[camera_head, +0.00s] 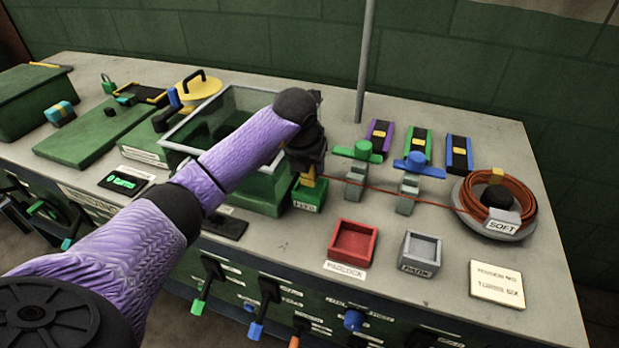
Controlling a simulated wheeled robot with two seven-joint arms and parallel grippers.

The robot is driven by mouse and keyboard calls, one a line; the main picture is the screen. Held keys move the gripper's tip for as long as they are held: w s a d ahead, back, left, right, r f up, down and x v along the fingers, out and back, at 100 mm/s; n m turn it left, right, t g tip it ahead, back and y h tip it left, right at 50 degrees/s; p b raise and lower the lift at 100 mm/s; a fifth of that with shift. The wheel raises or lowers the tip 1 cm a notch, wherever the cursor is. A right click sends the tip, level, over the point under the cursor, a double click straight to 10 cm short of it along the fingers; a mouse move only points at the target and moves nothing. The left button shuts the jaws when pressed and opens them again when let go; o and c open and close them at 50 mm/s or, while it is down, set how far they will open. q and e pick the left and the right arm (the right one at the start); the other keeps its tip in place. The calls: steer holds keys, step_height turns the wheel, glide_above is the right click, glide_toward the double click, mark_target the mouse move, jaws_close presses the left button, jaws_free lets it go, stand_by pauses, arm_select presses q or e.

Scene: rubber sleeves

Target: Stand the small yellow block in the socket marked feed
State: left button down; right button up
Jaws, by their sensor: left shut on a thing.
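My left arm in its purple sleeve reaches in from the left. Its dark gripper (308,172) points down over a small green socket (310,196) with a white label on its front, too small to read surely. The gripper is shut on the small yellow block (308,181), which shows just under the fingers, upright, at the socket's opening. I cannot tell whether it rests on the socket's floor. My right gripper is not in view.
A green glass-walled tank (268,187) stands close left of the socket. Grey clamps with a green handle (358,151) and a blue handle (420,165) stand to the right, with an orange cable (385,191) running past. A red tray (353,243) and grey tray (420,252) sit in front.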

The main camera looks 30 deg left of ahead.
arm_select(q)
step_height(320, 180, down, 2)
steer(key=shift+f, duration=0.3)
steer(key=c, duration=0.5)
jaws_free()
steer(key=shift+c, duration=0.2)
steer(key=shift+o, duration=1.3)
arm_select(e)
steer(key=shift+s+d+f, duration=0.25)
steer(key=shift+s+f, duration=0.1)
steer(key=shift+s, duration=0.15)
